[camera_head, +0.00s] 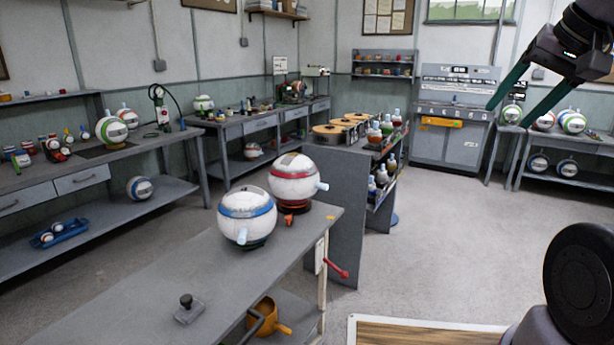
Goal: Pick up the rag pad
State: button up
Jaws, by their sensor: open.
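A small flat grey pad with a dark round knob, which looks like the rag pad (190,314), lies on the near grey workbench (130,312), towards its front edge. My gripper (508,115) is at the upper right, raised in the air. Its two long dark green fingers point down and left, spread apart with nothing between them. It is well to the right of the pad and far from touching it.
Two striped balls, one blue-banded (247,217) and one red-banded (297,183), stand on the bench beyond the pad. A red-handled lever (337,270) juts from the bench's right end. An orange pot (266,316) sits below. Open floor (440,240) lies right.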

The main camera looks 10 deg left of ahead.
aim_at(190, 308)
jog(key=u, duration=1.75)
